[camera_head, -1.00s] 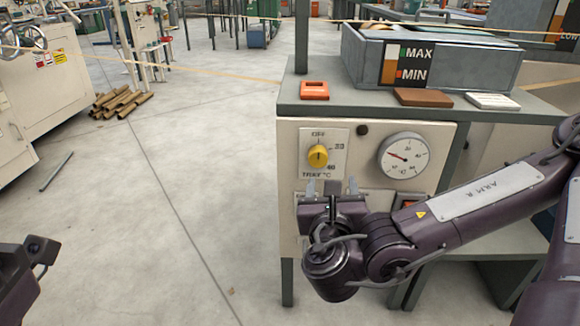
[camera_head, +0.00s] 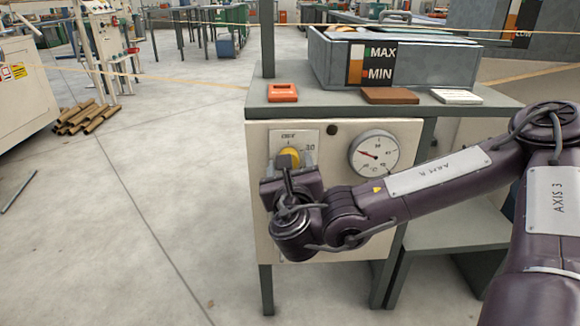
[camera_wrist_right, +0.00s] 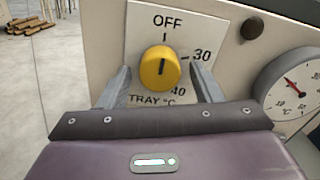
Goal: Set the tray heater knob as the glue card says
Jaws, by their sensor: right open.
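The yellow tray heater knob (camera_wrist_right: 160,67) sits on a white dial plate marked OFF, 30 and 40, with "TRAY °C" below. Its dark mark looks near vertical, with OFF straight above it. In the head view the knob (camera_head: 290,157) is partly hidden by my right gripper (camera_head: 292,160). In the right wrist view my right gripper (camera_wrist_right: 160,85) is open, with one finger either side of the knob's lower part. I cannot tell whether the fingers touch it. No glue card is clearly readable. My left gripper is not in view.
A round gauge (camera_head: 374,154) with a red needle is right of the knob. An orange frame-like block (camera_head: 283,93), a brown block (camera_head: 390,96) and a white block (camera_head: 456,97) lie on the bench top. A grey tray (camera_head: 430,60) has a MAX/MIN label.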

